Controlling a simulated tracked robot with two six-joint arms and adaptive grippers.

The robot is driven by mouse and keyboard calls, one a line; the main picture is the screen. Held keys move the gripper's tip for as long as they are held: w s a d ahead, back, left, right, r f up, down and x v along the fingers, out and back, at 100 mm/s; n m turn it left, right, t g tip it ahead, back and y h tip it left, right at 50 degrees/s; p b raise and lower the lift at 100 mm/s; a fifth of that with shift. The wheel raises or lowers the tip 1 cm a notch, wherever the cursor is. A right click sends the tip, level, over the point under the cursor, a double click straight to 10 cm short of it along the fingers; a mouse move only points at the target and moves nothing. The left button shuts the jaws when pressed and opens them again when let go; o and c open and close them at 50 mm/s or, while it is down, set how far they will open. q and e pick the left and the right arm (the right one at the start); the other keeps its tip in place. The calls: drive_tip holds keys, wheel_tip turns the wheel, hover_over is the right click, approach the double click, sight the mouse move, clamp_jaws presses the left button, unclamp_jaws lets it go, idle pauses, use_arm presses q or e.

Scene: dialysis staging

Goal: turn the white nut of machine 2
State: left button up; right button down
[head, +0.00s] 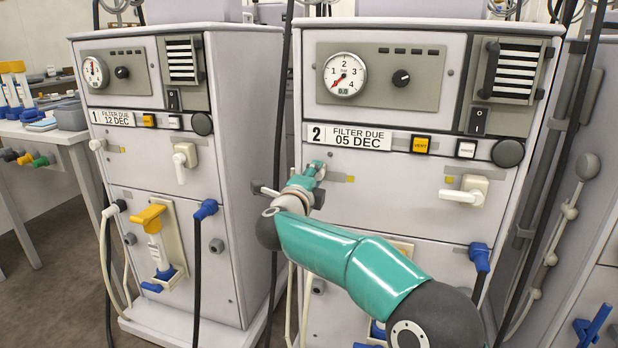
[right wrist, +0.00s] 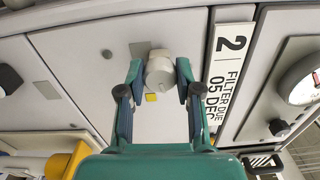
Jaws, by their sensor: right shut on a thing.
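Machine 2 (head: 390,215) stands at the right of the head view, with a "2 FILTER DUE 05 DEC" label that also shows in the right wrist view (right wrist: 232,75). Its white nut (right wrist: 159,74) sits on the front panel below the label, beside a small yellow mark. My right gripper (head: 312,172) is at the nut, which it hides in the head view. In the right wrist view my right gripper (right wrist: 160,70) has one fingertip on each side of the nut and is shut on it. My left gripper is not in view.
Machine 1 (head: 150,175) stands to the left, with its own white knob (head: 97,144) and a yellow-topped holder (head: 150,215). A white lever tap (head: 467,190) sticks out right of my arm. Dark hoses run between the machines. A table (head: 60,135) stands far left.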

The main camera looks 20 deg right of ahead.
drive_tip(key=c, duration=0.8)
unclamp_jaws()
drive_tip(key=shift+w, duration=0.1)
drive_tip(key=v, duration=1.2)
drive_tip(key=shift+f, duration=0.1)
